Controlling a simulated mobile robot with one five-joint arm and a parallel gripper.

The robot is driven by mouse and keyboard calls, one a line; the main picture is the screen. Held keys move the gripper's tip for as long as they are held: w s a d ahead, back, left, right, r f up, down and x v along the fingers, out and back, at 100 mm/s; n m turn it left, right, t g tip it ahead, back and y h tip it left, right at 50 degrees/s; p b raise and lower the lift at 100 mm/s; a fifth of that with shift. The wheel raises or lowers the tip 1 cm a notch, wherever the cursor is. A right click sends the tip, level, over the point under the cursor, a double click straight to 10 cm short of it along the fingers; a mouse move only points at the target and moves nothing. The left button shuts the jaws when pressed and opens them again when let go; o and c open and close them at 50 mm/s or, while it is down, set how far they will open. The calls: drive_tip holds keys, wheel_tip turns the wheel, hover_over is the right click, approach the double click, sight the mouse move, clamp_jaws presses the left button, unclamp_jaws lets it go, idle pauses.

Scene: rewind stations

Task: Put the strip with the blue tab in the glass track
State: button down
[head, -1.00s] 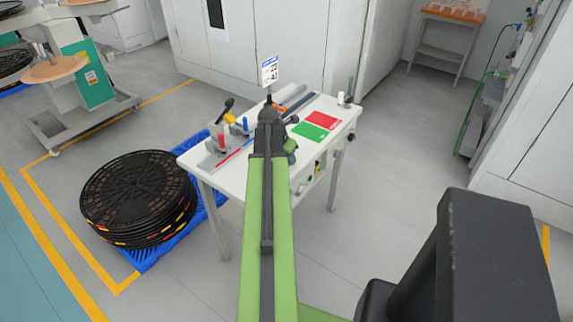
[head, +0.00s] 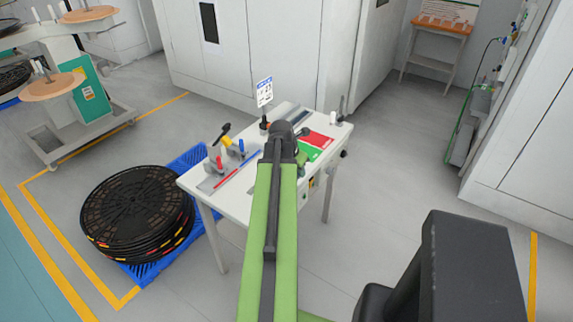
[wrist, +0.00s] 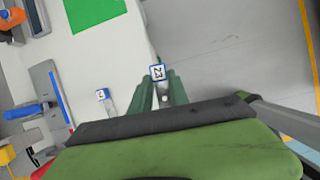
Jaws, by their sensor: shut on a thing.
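In the wrist view my gripper (wrist: 158,90) has its green fingers close together. They hold a narrow pale piece with a small blue-edged tag (wrist: 158,72) marked 23, which looks like the strip with the blue tab. Most of its length is hidden. It is over the grey floor beside the white table's edge. A second small blue-and-white tag (wrist: 102,94) shows over the table. Grey tracks lie on the table, one with a red and a blue line (head: 246,165), another at the back (head: 294,115); which is glass I cannot tell.
Black reels (head: 135,210) stack on a blue pallet at the left. Floor at the right is clear.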

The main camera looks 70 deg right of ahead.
drive_tip(key=s+r, duration=0.1)
drive_tip(key=s+a+r+p, duration=0.1)
drive_tip(key=s, duration=0.1)
drive_tip(key=s+r+p, duration=0.1)
drive_tip(key=shift+s+a, duration=0.2)
drive_tip(key=shift+s, duration=0.2)
